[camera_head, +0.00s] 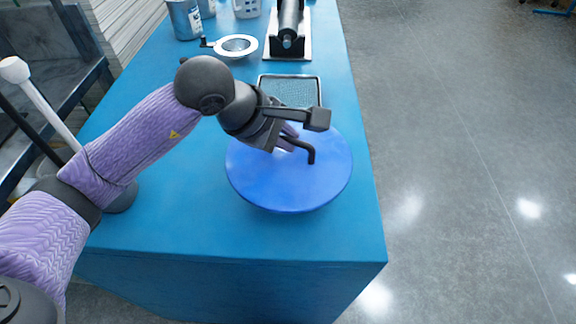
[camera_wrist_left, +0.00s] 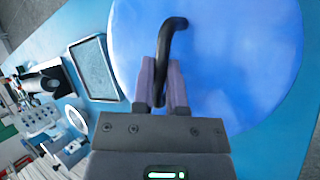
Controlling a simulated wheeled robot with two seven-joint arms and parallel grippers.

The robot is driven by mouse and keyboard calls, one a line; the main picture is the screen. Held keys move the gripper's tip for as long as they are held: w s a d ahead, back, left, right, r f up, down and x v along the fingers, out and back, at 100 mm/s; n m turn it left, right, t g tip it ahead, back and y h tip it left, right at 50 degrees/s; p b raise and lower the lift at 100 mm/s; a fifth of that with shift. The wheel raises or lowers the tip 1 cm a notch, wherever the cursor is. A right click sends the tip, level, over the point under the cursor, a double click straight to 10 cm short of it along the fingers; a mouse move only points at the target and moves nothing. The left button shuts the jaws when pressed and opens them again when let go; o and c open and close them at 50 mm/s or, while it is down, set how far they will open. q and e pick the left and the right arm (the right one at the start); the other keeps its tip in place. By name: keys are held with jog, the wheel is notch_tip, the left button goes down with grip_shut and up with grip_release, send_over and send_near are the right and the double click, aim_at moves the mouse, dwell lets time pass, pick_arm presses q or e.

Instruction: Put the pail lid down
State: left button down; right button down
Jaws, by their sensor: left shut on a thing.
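The pail lid (camera_head: 262,183) is a round blue disc with a dark bent handle (camera_head: 311,155) on its top. It shows over the near half of the blue table; whether it touches the table top I cannot tell. My left gripper (camera_head: 290,140) is over the lid and shut on its handle. In the left wrist view the two purple fingers (camera_wrist_left: 161,90) close around the dark handle (camera_wrist_left: 172,32), and the blue lid (camera_wrist_left: 235,65) fills much of the right side. My right gripper is in neither view.
A mesh tray (camera_head: 291,90) lies just behind the lid on the blue table (camera_head: 190,225). Farther back are a round ring with a handle (camera_head: 236,45), a roller on a stand (camera_head: 290,35) and metal cans (camera_head: 184,20).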

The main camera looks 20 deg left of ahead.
aim_at(284, 156)
pick_arm(q)
notch_tip(284, 156, down, 5)
jog(key=shift+r+b, duration=0.2)
jog(key=shift+b, duration=0.45)
jog(key=c, duration=1.1)
grip_release()
jog(key=shift+f, duration=0.1)
jog(key=o, duration=0.4)
jog(key=shift+o, duration=0.2)
